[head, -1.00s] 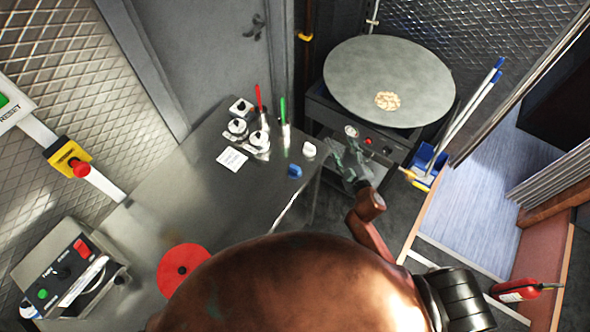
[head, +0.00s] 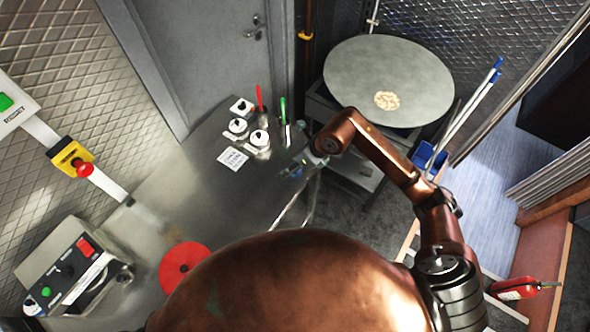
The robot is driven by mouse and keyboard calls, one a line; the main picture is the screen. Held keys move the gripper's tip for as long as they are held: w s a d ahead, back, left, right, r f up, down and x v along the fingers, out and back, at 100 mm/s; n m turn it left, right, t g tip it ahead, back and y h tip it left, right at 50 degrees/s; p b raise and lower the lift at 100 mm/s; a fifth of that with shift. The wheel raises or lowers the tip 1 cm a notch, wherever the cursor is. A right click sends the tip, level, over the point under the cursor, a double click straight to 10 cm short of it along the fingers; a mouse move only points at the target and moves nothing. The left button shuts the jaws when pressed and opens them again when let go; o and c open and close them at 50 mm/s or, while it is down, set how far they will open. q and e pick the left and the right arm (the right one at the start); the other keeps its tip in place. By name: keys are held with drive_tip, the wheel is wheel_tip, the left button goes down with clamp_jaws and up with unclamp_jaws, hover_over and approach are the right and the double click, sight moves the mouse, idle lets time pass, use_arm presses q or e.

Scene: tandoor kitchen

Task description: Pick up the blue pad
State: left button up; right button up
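The blue pad (head: 293,172) is on the steel counter near its right edge, in the head view. Only a bit of blue shows, since my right gripper (head: 297,168) is over it. The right arm reaches in from the right, with its wrist just beyond the counter edge. The fingers are small and dark here, so I cannot tell whether they are open or shut, or touching the pad. My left gripper is not in view.
On the steel counter (head: 190,215) stand white-topped containers (head: 258,139), a red-handled tool (head: 259,97), a green-handled tool (head: 283,108) and a white card (head: 232,159). A red disc (head: 184,268) lies nearer. A large round plate (head: 388,75) stands behind my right arm.

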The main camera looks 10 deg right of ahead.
drive_tip(key=d, duration=0.1)
drive_tip(key=w+d+h, duration=0.1)
drive_tip(key=d+f, duration=0.1)
drive_tip(key=shift+w+d+h, duration=0.1)
drive_tip(key=shift+w+h, duration=0.05)
drive_tip(key=shift+h, duration=0.25)
drive_tip(key=shift+w+d+p+x, duration=0.1)
drive_tip(key=shift+p+x, duration=0.25)
drive_tip(key=shift+x, duration=1.4)
drive_tip(key=shift+w+d+p+x, duration=0.15)
drive_tip(key=shift+p+x, duration=0.2)
drive_tip(key=shift+x, duration=1.4)
drive_tip(key=shift+s, duration=0.1)
drive_tip(key=shift+c, duration=0.6)
drive_tip(key=c, duration=1.1)
